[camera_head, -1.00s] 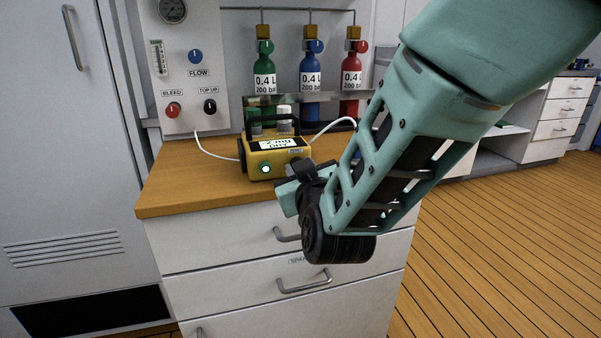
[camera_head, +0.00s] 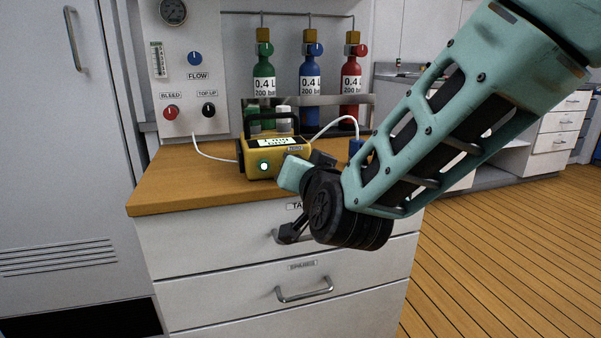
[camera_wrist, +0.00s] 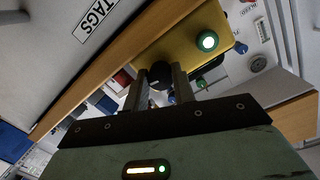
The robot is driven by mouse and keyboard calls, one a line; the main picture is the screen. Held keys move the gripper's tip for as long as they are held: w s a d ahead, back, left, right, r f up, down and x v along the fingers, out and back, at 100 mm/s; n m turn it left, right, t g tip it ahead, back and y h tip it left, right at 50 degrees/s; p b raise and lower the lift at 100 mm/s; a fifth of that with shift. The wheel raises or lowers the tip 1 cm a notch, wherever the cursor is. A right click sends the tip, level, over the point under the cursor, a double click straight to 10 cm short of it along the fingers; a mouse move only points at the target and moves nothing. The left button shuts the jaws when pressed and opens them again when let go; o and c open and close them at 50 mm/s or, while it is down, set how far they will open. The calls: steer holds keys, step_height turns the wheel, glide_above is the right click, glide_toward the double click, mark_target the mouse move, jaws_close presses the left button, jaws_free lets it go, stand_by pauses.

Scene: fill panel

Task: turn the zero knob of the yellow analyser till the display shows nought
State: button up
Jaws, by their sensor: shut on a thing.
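The display's figures are too small to read. My gripper (camera_wrist: 160,82) is shut on the dark round zero knob (camera_wrist: 160,71), seen between the fingertips.
The worktop (camera_head: 180,187) is clear left of the analyser. Green, blue and red gas bottles (camera_head: 312,75) stand behind it. A panel with flow, bleed and top-up knobs (camera_head: 195,58) is at the left. Drawers with a handle (camera_head: 304,290) lie below. White tubes join the analyser.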

stand_by(0.4)
steer(key=o, duration=0.7)
steer(key=b+v, duration=0.3)
steer(key=v, duration=1.4)
steer(key=shift+s+d+b, duration=0.15)
steer(key=shift+b, duration=0.2)
stand_by(0.4)
